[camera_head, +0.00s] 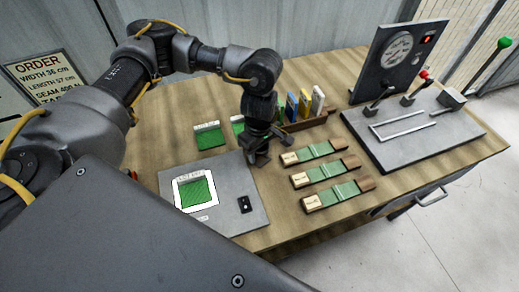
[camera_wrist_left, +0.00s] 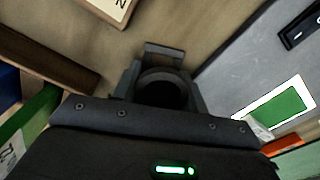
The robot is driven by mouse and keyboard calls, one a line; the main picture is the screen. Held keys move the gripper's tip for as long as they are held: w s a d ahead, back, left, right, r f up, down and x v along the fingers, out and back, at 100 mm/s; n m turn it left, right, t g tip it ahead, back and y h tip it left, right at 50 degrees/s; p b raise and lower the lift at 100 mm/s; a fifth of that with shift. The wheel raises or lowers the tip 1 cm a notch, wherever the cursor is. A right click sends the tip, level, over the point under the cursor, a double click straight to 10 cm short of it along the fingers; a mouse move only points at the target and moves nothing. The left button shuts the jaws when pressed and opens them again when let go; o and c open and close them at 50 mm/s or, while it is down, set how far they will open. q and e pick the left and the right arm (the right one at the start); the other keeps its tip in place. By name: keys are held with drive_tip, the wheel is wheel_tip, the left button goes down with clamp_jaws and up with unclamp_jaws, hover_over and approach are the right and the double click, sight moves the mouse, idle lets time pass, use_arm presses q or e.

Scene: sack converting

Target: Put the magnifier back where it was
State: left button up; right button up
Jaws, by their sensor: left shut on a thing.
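My left gripper (camera_head: 257,157) is low over the table, between the grey light plate and the wooden-ended strips. In the left wrist view its fingers (camera_wrist_left: 165,68) are shut on a dark, round, ring-like piece, which I take to be the magnifier (camera_wrist_left: 163,90). In the head view the gripper hides most of it, and I cannot tell whether it touches the table. The grey plate (camera_head: 226,217) has a lit white window with a green woven swatch (camera_head: 196,195) on it, left of the gripper. My right gripper is not in view.
Three green strips with wooden ends (camera_head: 325,171) lie right of the gripper. A wooden rack (camera_head: 306,124) of coloured cards stands behind it. A green swatch (camera_head: 209,138) lies behind the plate. A gauge panel with levers (camera_head: 410,135) fills the right. Some bare tabletop surrounds the gripper.

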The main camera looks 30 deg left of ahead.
use_arm(q)
drive_tip(key=shift+f, duration=0.1)
drive_tip(key=shift+f, duration=0.15)
drive_tip(key=o, duration=0.7)
drive_tip(key=shift+r, duration=0.65)
wheel_tip(320, 180, up, 10)
drive_tip(key=shift+r+b, duration=0.15)
drive_tip(key=shift+b, duration=0.65)
drive_tip(key=shift+r, duration=0.45)
